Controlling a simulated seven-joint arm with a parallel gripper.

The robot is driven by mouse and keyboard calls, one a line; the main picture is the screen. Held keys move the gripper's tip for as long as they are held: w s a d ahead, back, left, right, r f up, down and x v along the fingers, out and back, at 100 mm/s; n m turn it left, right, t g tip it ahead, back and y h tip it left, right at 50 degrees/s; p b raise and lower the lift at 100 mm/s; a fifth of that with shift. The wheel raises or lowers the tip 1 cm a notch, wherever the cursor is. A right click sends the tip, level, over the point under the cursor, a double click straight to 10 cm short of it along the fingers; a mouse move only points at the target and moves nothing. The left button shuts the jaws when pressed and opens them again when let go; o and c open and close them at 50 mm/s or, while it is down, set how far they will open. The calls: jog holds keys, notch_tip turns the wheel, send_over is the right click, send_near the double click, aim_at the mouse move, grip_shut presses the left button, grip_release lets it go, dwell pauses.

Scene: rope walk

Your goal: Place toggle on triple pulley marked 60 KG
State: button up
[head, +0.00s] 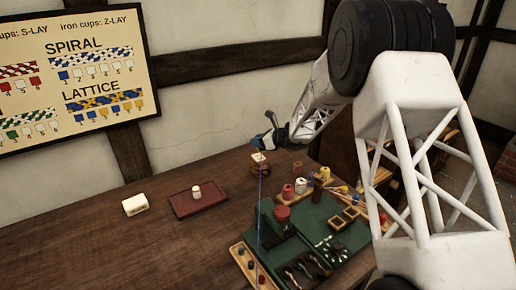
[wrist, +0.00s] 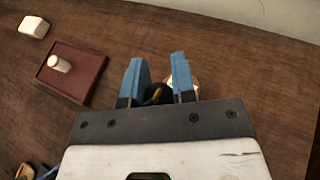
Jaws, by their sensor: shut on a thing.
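No 60 KG marking is legible in either view.
A dark red tray (head: 181,208) holds a white cylinder (head: 196,191). A white block (head: 135,205) lies to its left. A green board (head: 330,228) with bobbins and tools fills the right front. The table's left part is clear. A pattern chart (head: 75,75) hangs on the wall.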

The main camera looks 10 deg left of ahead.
jog(key=shift+f, duration=1.65)
jog(key=shift+f, duration=0.1)
jog(key=o, duration=0.9)
jog(key=shift+s+d+r, duration=0.1)
jog(key=shift+d+r, duration=0.3)
jog(key=shift+d, duration=0.15)
jog(key=v, duration=1)
jog(key=shift+s+d+r, duration=0.1)
jog(key=shift+s+d, duration=0.05)
jog(key=shift+d, duration=0.2)
jog(key=shift+s+r, duration=0.1)
